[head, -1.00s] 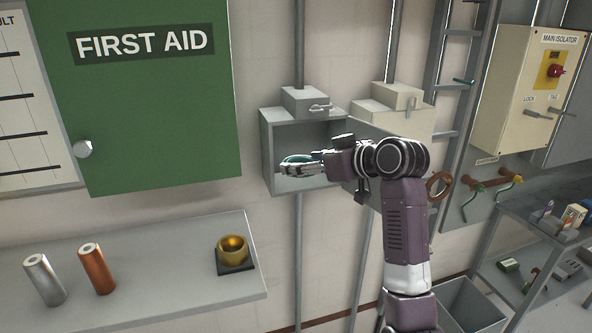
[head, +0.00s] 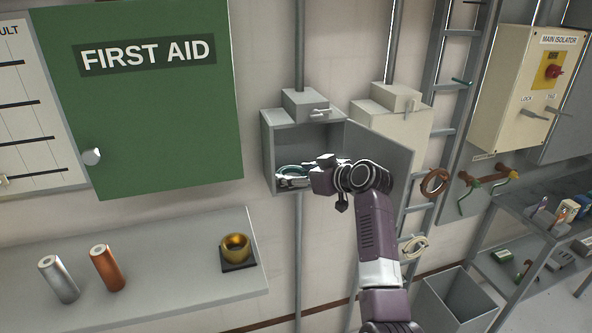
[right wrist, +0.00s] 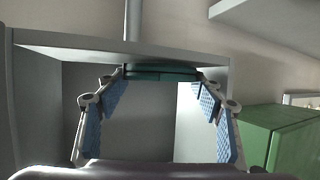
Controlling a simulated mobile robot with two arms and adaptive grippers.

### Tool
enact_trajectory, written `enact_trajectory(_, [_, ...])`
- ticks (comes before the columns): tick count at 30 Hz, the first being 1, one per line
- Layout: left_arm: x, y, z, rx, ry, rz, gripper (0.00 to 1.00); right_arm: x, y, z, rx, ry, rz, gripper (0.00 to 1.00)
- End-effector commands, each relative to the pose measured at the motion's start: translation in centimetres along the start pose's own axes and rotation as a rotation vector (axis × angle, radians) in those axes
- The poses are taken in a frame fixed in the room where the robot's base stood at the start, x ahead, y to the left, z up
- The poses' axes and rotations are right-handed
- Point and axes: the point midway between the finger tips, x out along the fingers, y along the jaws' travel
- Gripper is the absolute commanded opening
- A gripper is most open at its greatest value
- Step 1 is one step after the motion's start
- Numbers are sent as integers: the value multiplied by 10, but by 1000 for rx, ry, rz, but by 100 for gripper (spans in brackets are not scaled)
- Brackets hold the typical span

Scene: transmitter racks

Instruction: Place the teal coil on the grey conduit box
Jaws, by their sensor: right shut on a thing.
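The grey conduit box (head: 269,150) hangs open on the wall, its door (head: 388,150) swung out to the right. My right gripper (head: 283,182) is at the box opening, shut on the teal coil (head: 293,170). The coil is low in the opening, close to the box floor; I cannot tell whether it touches. In the right wrist view, which looks upside down, the coil (right wrist: 160,72) spans between the blue-padded fingers, close to the box's floor panel (right wrist: 185,54). The coil's far side is partly hidden. My left gripper is not in view.
A cream box (head: 400,122) stands behind the door. A green first aid cabinet (head: 150,125) is to the left. Brown (head: 435,182) and cream (head: 414,246) coils hang at right.

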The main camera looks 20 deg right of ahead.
Motion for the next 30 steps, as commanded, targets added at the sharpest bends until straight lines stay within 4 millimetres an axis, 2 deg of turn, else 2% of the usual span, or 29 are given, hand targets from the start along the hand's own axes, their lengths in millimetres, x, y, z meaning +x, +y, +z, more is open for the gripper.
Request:
enact_trajectory(10, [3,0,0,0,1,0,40,2,0,5,0,-1,1,34])
enact_trajectory(11, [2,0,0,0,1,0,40,1,0,4,0,-1,0,64])
enact_trajectory(12, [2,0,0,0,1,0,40,1,0,4,1,-2,0,68])
enact_trajectory(23, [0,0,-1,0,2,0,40,-1,0,1,1,-2,0,68])
enact_trajectory(26, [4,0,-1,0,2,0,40,-8,2,2,0,-1,2,68])
enact_trajectory(30, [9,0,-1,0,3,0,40,-27,2,4,-2,-1,4,68])
